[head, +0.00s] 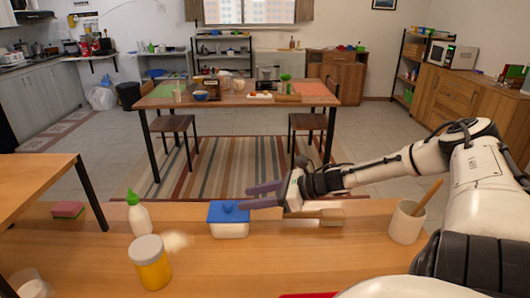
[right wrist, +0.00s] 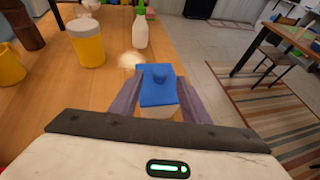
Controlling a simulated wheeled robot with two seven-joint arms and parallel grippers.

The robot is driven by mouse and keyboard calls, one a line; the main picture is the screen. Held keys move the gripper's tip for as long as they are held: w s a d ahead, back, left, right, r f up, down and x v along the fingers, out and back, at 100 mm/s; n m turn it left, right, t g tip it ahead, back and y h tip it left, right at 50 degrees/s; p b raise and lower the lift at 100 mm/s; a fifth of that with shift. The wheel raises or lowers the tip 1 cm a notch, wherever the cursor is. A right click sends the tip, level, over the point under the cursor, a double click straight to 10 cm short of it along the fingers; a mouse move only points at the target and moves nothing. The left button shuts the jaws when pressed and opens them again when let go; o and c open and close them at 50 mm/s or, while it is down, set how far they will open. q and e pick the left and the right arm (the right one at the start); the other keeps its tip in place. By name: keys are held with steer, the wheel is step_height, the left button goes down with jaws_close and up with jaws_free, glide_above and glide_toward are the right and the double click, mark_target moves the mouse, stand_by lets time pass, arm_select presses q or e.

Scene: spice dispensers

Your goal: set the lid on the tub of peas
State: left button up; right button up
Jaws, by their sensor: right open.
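The white tub (head: 229,230) stands upright on the wooden counter, with the blue lid (head: 228,213) on top of it. The lid has a round blue knob and looks level; whether it is fully seated is hard to tell. Any peas are hidden. My right gripper (head: 250,195) is open, its purple fingers reaching in from the right at the lid's height. In the right wrist view, the fingers lie on either side of the blue lid (right wrist: 158,92), with the tub below it; I cannot tell whether they touch. My left gripper is not in view.
A white bottle with a green cap (head: 138,216) and a yellow jar (head: 150,265) stand left of the tub, near white powder (head: 176,241). A pink sponge (head: 67,209) lies further left. A white cup with a wooden utensil (head: 406,224) stands right.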

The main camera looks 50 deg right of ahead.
steer(key=shift+v, duration=1.85)
